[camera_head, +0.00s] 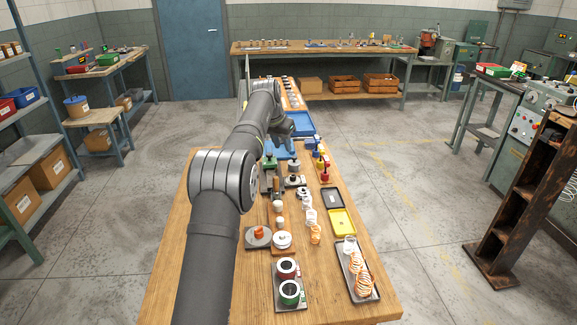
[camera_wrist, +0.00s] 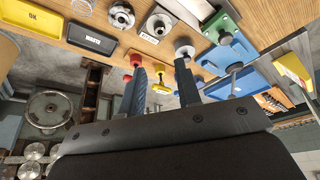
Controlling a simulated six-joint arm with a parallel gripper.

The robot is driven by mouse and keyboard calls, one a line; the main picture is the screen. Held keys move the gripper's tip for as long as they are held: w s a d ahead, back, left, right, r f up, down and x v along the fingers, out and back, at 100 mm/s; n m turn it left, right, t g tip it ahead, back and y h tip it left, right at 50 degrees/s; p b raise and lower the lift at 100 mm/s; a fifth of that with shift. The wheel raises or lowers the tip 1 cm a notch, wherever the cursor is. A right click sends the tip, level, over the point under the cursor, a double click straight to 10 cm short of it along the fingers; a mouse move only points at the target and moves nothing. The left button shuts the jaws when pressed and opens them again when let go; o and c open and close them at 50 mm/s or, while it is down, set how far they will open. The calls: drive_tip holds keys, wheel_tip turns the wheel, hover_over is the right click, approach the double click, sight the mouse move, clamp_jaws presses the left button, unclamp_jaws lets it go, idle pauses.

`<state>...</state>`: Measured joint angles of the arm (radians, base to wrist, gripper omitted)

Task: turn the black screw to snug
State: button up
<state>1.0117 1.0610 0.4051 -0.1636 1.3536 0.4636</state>
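I cannot single out a black screw with certainty. In the wrist view a dark grey knob (camera_wrist: 225,38) stands on a green-based fixture (camera_wrist: 222,22), and a grey-topped screw shows on a blue fixture (camera_wrist: 232,55) beside it. My gripper (camera_wrist: 161,82) shows two dark fingers spread apart, with nothing held between them. The fingers point toward the bench, near a red knob (camera_wrist: 136,60) and a pale round knob (camera_wrist: 184,51). I cannot tell whether they touch either. In the head view my gripper is near the far part of the bench, its fingertips hidden.
Red and yellow bottles (camera_head: 324,170) stand close to the fixtures. A blue tray (camera_head: 302,123) lies beyond.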

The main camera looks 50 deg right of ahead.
drive_tip(key=s+n+t, duration=0.2)
drive_tip(key=s+n, duration=0.1)
drive_tip(key=n, duration=0.2)
approach(293, 177)
drive_tip(key=x, duration=0.9)
drive_tip(key=shift+w+d+r, duration=0.2)
drive_tip(key=shift+w+d, duration=0.05)
drive_tip(key=shift+d, duration=0.05)
drive_tip(key=c, duration=0.7)
drive_tip(key=shift+o, duration=0.2)
